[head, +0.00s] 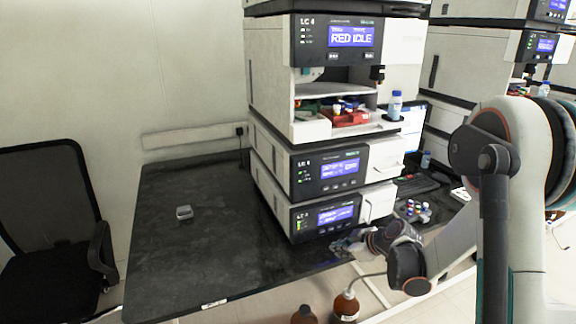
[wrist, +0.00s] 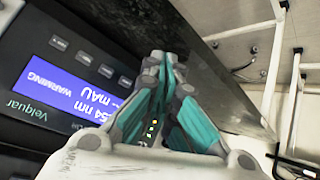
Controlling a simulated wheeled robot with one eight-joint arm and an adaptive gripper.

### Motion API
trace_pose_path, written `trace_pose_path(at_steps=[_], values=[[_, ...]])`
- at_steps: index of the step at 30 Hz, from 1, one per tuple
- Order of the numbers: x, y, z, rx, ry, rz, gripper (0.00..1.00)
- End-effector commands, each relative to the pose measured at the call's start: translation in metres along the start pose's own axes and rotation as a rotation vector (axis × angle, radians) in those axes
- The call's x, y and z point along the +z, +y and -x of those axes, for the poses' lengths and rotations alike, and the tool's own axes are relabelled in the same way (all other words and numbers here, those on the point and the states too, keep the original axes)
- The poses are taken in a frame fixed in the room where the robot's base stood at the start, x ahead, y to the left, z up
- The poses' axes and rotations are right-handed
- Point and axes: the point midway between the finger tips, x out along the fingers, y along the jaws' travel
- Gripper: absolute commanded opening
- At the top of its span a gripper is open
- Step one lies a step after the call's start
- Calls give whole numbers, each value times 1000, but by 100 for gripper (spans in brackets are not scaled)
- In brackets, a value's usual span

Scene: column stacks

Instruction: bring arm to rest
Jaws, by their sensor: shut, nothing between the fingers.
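My gripper (head: 345,246) is at the front edge of the dark bench (head: 190,250), just below and in front of the lowest module of the LC 4 stack (head: 325,217). In the wrist view my gripper (wrist: 160,62) has its teal-lined fingers together at the tips with nothing between them. The lowest module's panel (wrist: 50,85) fills the left of the wrist view, close beside the fingers, with a blue screen reading WARMING. I cannot tell whether the fingers touch the module or the bench. My arm comes in from the right of the head view.
A black chair (head: 55,225) stands at the left. Brown bottles (head: 345,306) stand below the bench edge. Coloured-capped vials (head: 413,209) and a second stack (head: 480,60) are at the right.

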Motion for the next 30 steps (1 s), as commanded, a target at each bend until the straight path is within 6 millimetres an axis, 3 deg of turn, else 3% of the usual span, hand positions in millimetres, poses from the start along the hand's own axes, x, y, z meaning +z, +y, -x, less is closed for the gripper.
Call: trace_pose_path(at_steps=[8, 16, 24, 30], values=[[-38, -18, 58, 20, -72, -129, 0], [-66, -48, 123, 67, -147, -280, 0], [-77, -86, 185, 133, -206, -425, 0], [-75, -118, 227, 192, -236, -528, 0]])
